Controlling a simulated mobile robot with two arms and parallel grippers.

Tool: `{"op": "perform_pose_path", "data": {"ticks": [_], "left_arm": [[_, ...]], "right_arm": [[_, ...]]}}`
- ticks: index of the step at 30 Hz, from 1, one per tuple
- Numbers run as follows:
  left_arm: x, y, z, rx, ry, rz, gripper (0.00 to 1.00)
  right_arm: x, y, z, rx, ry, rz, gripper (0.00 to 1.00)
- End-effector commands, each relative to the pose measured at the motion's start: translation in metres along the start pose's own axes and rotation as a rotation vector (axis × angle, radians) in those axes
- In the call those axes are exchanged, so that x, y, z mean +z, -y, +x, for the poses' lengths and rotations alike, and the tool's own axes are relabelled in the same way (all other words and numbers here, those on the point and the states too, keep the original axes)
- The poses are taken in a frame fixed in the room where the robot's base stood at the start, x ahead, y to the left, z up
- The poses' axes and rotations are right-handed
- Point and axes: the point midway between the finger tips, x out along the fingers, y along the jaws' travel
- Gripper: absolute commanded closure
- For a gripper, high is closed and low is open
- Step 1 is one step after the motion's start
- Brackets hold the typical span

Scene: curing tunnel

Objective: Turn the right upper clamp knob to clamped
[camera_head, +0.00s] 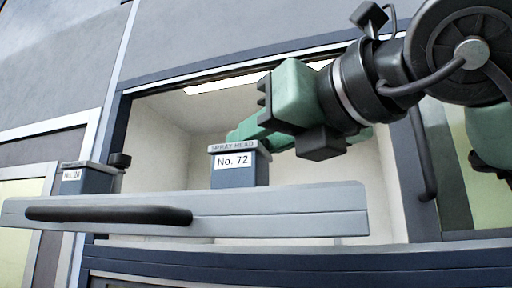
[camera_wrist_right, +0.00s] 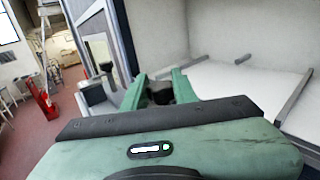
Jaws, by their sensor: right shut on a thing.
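My right gripper (camera_head: 256,130) reaches in from the upper right in the head view, its green fingers behind the top of the spray head labelled No. 72 (camera_head: 233,160). In the right wrist view my right gripper (camera_wrist_right: 157,86) has its two green fingers on either side of a dark knob (camera_wrist_right: 160,92), and it is shut on it. The knob is hidden in the head view, and its turned position cannot be told. My left gripper is not in view.
A second labelled spray head (camera_head: 88,180) with a black knob (camera_head: 120,160) stands at the left. The pale tunnel opening (camera_head: 160,130) lies behind. A red object (camera_wrist_right: 44,103) stands on the floor.

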Motion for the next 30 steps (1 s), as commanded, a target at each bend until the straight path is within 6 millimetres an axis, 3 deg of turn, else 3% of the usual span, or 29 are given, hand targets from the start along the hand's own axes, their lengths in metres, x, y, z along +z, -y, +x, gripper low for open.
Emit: {"op": "perform_pose_path", "data": {"ticks": [12,13,15,25,30], "left_arm": [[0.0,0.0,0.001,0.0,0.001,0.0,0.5],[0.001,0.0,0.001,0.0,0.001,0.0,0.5],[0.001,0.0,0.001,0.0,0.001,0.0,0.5],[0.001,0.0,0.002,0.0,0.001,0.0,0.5],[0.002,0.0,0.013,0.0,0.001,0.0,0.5]], "right_arm": [[-0.001,0.001,0.001,-0.009,-0.003,0.0,1.0],[-0.001,0.001,0.001,-0.009,-0.003,0.0,0.64],[-0.001,0.001,0.001,-0.008,-0.002,0.0,0.5],[-0.001,0.0,-0.002,-0.007,-0.001,0.0,0.5],[-0.002,0.001,-0.024,-0.008,0.003,0.0,0.5]]}}
